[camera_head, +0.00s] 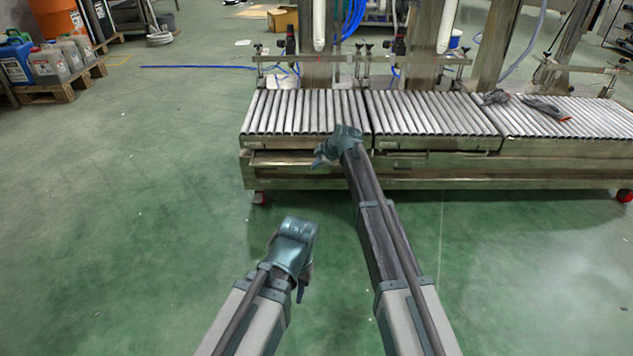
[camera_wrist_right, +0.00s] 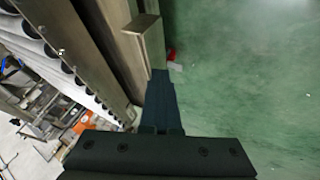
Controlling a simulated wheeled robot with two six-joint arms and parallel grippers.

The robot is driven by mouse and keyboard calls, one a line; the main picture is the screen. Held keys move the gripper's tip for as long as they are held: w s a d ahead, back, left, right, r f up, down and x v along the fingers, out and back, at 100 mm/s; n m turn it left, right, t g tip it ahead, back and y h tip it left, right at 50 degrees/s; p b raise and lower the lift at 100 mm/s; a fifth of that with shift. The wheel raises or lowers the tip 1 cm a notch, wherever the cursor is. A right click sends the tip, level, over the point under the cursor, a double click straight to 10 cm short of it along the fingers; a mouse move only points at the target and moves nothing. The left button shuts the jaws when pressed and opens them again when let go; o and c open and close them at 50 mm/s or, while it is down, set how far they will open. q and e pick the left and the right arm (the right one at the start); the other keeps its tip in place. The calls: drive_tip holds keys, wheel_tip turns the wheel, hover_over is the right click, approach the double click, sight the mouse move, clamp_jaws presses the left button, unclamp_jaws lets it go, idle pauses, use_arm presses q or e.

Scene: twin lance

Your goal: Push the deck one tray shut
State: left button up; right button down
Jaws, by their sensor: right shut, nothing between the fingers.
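The deck one tray (camera_head: 278,158) is a metal drawer under the left roller section, standing a little out from the bench front. In the right wrist view its front panel (camera_wrist_right: 153,42) sticks out from the metal side. My right gripper (camera_head: 319,161) is shut and empty at the right part of the tray front. In the right wrist view its dark fingers (camera_wrist_right: 160,80) end close to the panel; I cannot tell whether they touch it. My left gripper (camera_head: 302,288) hangs over the green floor, away from the bench; its jaw opening is not clear.
Red casters (camera_head: 260,198) stand below. Canisters on a pallet (camera_head: 62,83) are far left. The floor in front is clear.

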drive_tip(key=w, duration=0.8)
drive_tip(key=shift+w, duration=0.1)
drive_tip(key=shift+r, duration=0.1)
